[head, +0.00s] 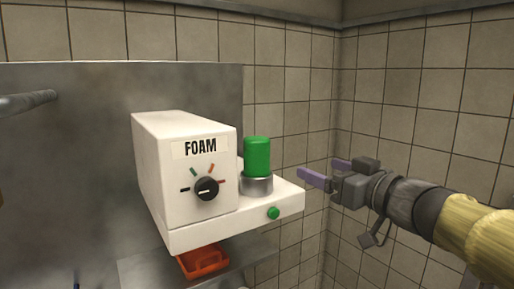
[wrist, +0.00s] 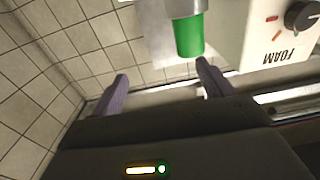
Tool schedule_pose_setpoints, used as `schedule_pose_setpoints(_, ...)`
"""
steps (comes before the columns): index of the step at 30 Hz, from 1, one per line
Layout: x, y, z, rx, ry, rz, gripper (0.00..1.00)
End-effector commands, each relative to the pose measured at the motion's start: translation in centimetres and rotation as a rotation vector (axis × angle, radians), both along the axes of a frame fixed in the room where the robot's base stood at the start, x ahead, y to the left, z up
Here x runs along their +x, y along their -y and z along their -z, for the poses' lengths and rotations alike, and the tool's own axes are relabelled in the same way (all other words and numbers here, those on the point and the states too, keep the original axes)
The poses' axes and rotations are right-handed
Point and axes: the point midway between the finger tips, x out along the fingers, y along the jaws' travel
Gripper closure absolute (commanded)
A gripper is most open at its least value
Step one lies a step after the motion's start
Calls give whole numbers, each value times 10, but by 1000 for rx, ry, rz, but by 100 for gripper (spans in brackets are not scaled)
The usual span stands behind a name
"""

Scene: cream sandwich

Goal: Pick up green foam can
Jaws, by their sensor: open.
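The green foam can (head: 257,157) stands upright in a grey metal holder (head: 257,184) on the white ledge of the FOAM machine (head: 190,170). In the wrist view the can (wrist: 188,36) shows upside down, beyond the fingertips and nearer the right finger. My gripper (head: 326,171) is to the right of the can, apart from it, with its purple fingers pointing left towards the machine. In the wrist view my gripper (wrist: 160,85) is open, with nothing between its fingers.
The machine has a black dial (head: 206,188) and a green button (head: 273,213) on its front. A red-orange tray (head: 203,262) sits below it on a metal shelf (head: 140,272). A grey metal panel (head: 90,130) stands behind. Tiled walls (head: 420,90) meet in a corner at the right.

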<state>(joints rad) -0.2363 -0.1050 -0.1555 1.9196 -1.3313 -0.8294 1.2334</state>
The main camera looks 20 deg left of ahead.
Motion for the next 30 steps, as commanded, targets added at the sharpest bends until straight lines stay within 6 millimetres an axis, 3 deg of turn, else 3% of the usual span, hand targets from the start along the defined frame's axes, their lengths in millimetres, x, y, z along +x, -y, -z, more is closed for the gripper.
schedule_pose_setpoints(1, -10, -8, -18, -6, 8, -59, 21)
schedule_pose_setpoints(3, -20, -15, -26, -16, 6, -114, 21)
schedule_pose_setpoints(14, -25, -18, -27, -22, 0, -144, 21)
schedule_pose_setpoints(20, -16, -32, -28, -23, -2, -145, 21)
schedule_pose_setpoints(30, 14, -84, -28, -23, -2, -145, 21)
